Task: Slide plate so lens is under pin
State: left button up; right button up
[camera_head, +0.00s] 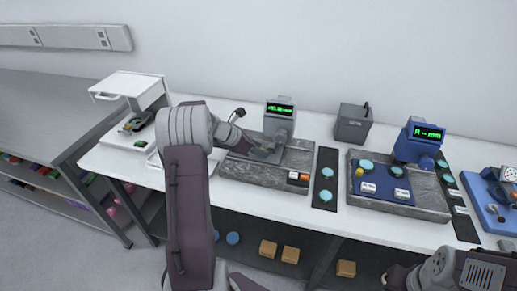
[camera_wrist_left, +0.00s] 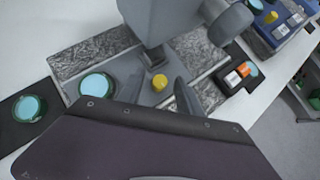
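The grey gauge (camera_head: 281,117) with a green display stands on a granite base (camera_head: 240,172). In the left wrist view, a grey sliding plate (camera_wrist_left: 124,70) lies on the granite and carries a round teal lens (camera_wrist_left: 97,86) with a green rim and a yellow knob (camera_wrist_left: 159,83). The lens is left of the gauge head (camera_wrist_left: 155,20). The pin's tip is hidden by the gauge head. My left gripper (camera_wrist_left: 158,92) is open, with its fingers apart on both sides of the knob; whether they touch it cannot be told. Only part of my right arm shows at lower right in the head view.
A black mat with teal discs (camera_head: 328,180) lies right of the base. A blue gauge (camera_head: 418,142) on another granite base stands further right. A grey box (camera_head: 353,123) stands behind. A white stand (camera_head: 130,95) is at left. Boxes sit on the shelf below.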

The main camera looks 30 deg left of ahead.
pick_arm(q)
grip_shut()
jog(key=shift+r, duration=0.1)
dwell(1.1)
